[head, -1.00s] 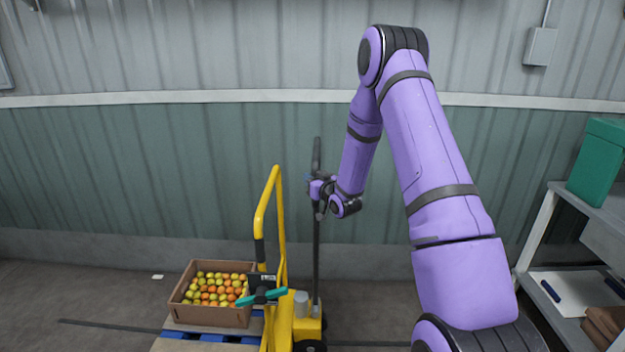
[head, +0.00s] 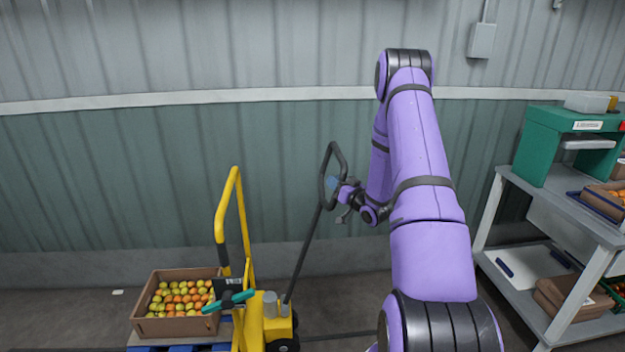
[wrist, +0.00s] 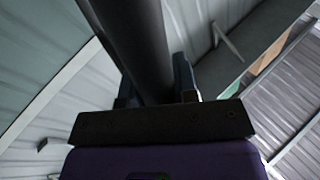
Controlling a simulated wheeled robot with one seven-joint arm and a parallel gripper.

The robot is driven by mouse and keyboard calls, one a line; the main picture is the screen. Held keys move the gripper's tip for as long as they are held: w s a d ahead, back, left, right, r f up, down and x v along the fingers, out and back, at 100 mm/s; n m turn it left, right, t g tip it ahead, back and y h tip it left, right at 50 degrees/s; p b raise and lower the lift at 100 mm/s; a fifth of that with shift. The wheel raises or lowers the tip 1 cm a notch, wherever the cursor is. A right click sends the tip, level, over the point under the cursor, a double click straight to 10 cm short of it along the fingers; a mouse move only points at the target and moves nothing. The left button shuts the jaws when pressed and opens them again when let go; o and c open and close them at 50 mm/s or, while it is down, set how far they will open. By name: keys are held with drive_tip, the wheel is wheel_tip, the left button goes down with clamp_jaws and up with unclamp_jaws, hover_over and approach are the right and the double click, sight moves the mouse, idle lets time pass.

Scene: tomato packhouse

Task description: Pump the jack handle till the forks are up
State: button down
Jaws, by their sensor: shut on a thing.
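The jack handle (head: 305,250) is a dark bar with a loop grip at its top, tilted to the right from the yellow pallet jack (head: 268,318). My gripper (head: 336,188) is at the loop and shut on it. In the wrist view the dark bar of the handle (wrist: 140,45) runs between the fingers of my gripper (wrist: 157,92). The forks are hidden under the pallet (head: 205,347), so their height cannot be told.
A cardboard box of tomatoes (head: 150,325) stands on the pallet at the left. A grey shelf unit (head: 492,225) with a green machine (head: 545,150) stands at the right. The corrugated wall (head: 150,180) is behind the jack.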

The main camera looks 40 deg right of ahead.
drive_tip(key=s+d+f+m, duration=0.1)
drive_tip(key=s+d+f, duration=0.1)
drive_tip(key=s+d, duration=0.2)
drive_tip(key=shift+s+d+f+t, duration=0.15)
drive_tip(key=shift+d+f+t, duration=0.15)
drive_tip(key=shift+d, duration=0.9)
drive_tip(key=c, duration=0.9)
unclamp_jaws()
drive_tip(key=shift+s, duration=0.1)
drive_tip(key=v, duration=1)
drive_tip(key=shift+s+a, duration=0.1)
drive_tip(key=shift+s, duration=0.15)
